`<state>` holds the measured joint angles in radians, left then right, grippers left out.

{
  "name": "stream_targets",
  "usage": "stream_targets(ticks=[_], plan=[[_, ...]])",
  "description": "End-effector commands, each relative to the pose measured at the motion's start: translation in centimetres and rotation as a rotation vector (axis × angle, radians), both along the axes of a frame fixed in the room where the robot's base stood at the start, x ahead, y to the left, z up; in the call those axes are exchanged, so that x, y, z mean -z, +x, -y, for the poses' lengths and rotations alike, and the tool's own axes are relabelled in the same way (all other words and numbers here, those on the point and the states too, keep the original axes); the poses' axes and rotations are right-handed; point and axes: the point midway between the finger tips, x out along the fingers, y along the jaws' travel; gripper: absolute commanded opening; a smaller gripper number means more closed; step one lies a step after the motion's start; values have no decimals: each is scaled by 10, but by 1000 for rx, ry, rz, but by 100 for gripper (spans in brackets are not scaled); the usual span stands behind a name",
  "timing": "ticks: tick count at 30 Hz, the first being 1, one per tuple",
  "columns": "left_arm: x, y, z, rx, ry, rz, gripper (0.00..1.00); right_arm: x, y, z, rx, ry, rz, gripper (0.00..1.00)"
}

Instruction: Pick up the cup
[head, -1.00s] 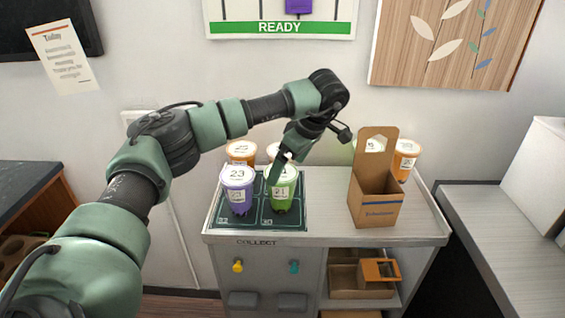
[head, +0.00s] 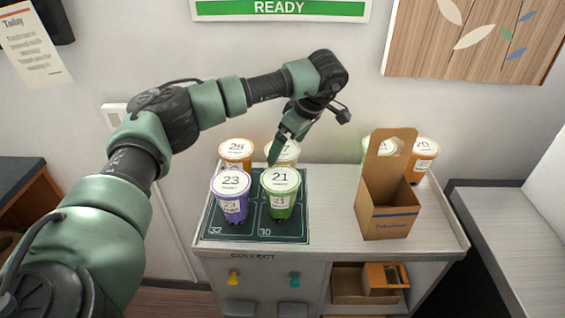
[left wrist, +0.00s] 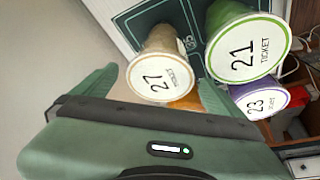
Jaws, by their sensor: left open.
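Several lidded cups stand on a dark green mat (head: 247,230) on the counter. In front are purple cup 23 (head: 232,203) and green cup 21 (head: 281,200). Behind are an orange cup (head: 236,149) and a pale cup (head: 290,152), partly hidden by my left gripper (head: 277,154). In the left wrist view the pale cup reads 27 (left wrist: 158,76) and lies between the spread fingers of my left gripper (left wrist: 155,92), apart from them as far as I can tell. Green cup 21 (left wrist: 245,50) is beside the right finger, with purple cup 23 (left wrist: 262,100) beyond. My right gripper is not visible.
A cardboard carrier (head: 388,208) stands right of the mat, with a green-rimmed cup (head: 377,146) and an orange cup (head: 423,160) behind it. The wall rises behind the counter (head: 330,220). Bare counter lies between mat and carrier.

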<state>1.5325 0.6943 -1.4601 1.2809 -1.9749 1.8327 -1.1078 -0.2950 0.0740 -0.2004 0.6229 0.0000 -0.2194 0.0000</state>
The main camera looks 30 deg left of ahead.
Motion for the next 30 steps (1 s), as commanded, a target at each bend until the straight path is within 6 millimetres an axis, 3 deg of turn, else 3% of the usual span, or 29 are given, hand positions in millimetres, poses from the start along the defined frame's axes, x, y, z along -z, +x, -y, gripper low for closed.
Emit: stream_targets(ticks=[6,12,21,23,30], plan=[[21,-1,-12,-2,0,-5,100,-19,-13,9,-3,-11,-18,0],[49,0,-24,-2,0,-4,100,-31,-11,10,-3,-12,-16,0],[56,1,-26,0,0,0,100,-31,-6,8,-2,-9,-9,0],[56,1,-26,0,0,0,89,-31,-6,7,-2,-8,-9,0],[56,1,-26,0,0,0,22,-31,-6,1,0,-2,-8,0]])
